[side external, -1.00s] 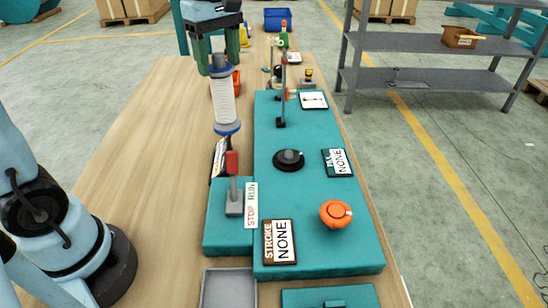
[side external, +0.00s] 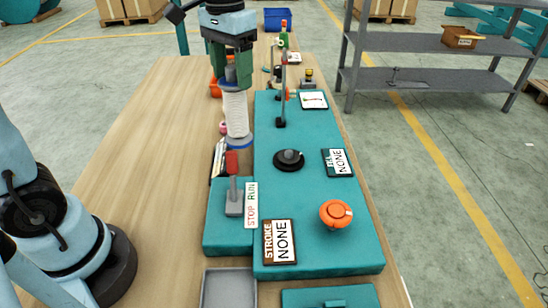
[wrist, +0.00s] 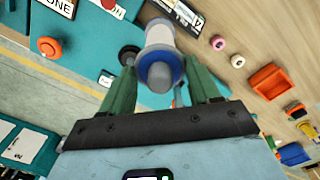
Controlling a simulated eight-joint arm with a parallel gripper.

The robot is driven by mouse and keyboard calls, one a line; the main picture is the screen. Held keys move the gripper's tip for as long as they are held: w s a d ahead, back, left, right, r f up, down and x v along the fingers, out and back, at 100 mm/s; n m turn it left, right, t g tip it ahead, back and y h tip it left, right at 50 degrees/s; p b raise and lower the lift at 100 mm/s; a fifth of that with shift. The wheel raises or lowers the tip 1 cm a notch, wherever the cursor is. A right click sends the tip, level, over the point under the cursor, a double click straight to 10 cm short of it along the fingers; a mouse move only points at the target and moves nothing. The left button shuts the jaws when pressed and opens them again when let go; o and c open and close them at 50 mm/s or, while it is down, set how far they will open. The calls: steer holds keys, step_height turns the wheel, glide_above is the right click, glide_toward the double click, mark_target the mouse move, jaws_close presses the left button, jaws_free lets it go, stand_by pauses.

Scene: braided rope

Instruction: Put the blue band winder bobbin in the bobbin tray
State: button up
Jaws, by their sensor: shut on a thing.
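The bobbin (side external: 236,115) has a white wound body and a blue band at its lower end. It hangs upright from my gripper (side external: 232,70), above the table at the left edge of the teal machine base. My gripper is shut on its top. In the wrist view, the bobbin (wrist: 160,45) shows end-on with a blue flange between the green fingers of my gripper (wrist: 162,80). A grey open tray (side external: 228,290) lies at the near edge in the side view; I cannot tell if it is the bobbin tray.
The teal machine base (side external: 330,225) carries a black spindle disc (side external: 289,160), an orange knob (side external: 336,214) and sign plates. A red-handled lever (side external: 233,185) stands left of it, below the bobbin. The wooden table (side external: 150,150) is clear on the left. An orange bin (wrist: 270,82) shows in the wrist view.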

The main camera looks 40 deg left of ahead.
stand_by(0.4)
step_height(320, 180, up, 11)
steer(key=s+d+m, duration=1)
steer(key=s+d, duration=0.1)
steer(key=d, duration=0.5)
steer(key=s+d+m, duration=0.5)
steer(key=s+m, duration=0.3)
steer(key=s, duration=0.3)
step_height(320, 180, down, 19)
steer(key=shift+s+r, duration=0.2)
steer(key=shift+s, duration=0.1)
steer(key=shift+d+f, duration=0.15)
steer(key=shift+f, duration=0.25)
steer(key=o, duration=1.7)
